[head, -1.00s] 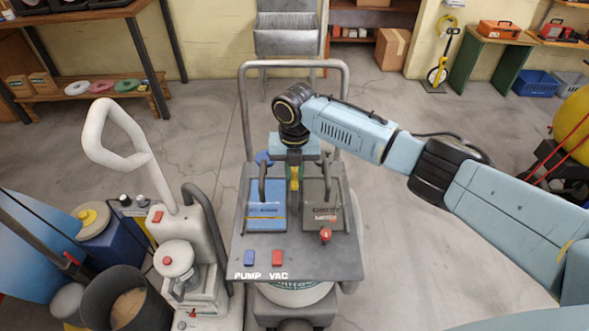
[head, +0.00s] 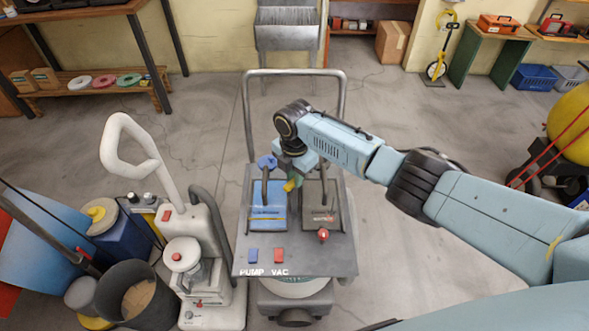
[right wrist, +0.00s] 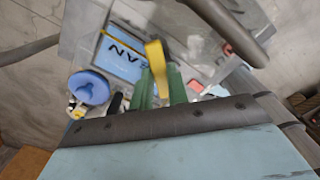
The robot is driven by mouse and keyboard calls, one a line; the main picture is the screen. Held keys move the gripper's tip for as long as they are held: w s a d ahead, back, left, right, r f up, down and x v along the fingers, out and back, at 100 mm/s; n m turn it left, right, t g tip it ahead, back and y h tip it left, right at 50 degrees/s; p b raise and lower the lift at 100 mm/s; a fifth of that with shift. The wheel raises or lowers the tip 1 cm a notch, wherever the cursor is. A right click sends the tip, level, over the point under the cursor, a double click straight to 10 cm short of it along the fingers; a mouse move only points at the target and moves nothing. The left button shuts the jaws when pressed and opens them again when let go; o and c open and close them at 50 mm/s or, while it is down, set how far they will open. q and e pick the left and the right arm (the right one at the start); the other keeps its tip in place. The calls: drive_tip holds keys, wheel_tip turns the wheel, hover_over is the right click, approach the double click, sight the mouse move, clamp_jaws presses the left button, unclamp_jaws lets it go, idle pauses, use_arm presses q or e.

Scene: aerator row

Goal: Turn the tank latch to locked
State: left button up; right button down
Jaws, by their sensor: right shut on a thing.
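The tank latch shows as a small yellow handle (head: 289,186) on the grey cart's top, between the blue panel and the dark panel. In the head view it slants toward the lower left. My right gripper (head: 292,180) is above it, pointing down. In the right wrist view the green fingers of my right gripper (right wrist: 161,88) are shut on the yellow latch handle (right wrist: 155,55). The latch's base and any lock marking are hidden or too small to read. My left gripper is not in view.
The cart (head: 300,262) carries a blue panel (head: 266,212), a dark panel (head: 318,212), black hoop handles, a blue knob (head: 266,161), and blue and red switches marked PUMP and VAC. A white upright machine (head: 190,250) stands close on the left. Floor right of the cart is clear.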

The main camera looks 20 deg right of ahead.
drive_tip(key=m+p, duration=0.2)
drive_tip(key=m, duration=0.2)
drive_tip(key=shift+r+m, duration=0.1)
drive_tip(key=shift+m, duration=0.2)
drive_tip(key=m+p, duration=0.2)
drive_tip(key=m, duration=0.2)
drive_tip(key=shift+w+m, duration=0.1)
drive_tip(key=shift+m, duration=0.2)
drive_tip(key=c, duration=1.4)
unclamp_jaws()
drive_tip(key=shift+o, duration=0.2)
wheel_tip(320, 180, up, 13)
drive_tip(key=p, duration=0.2)
drive_tip(key=shift+r, duration=0.15)
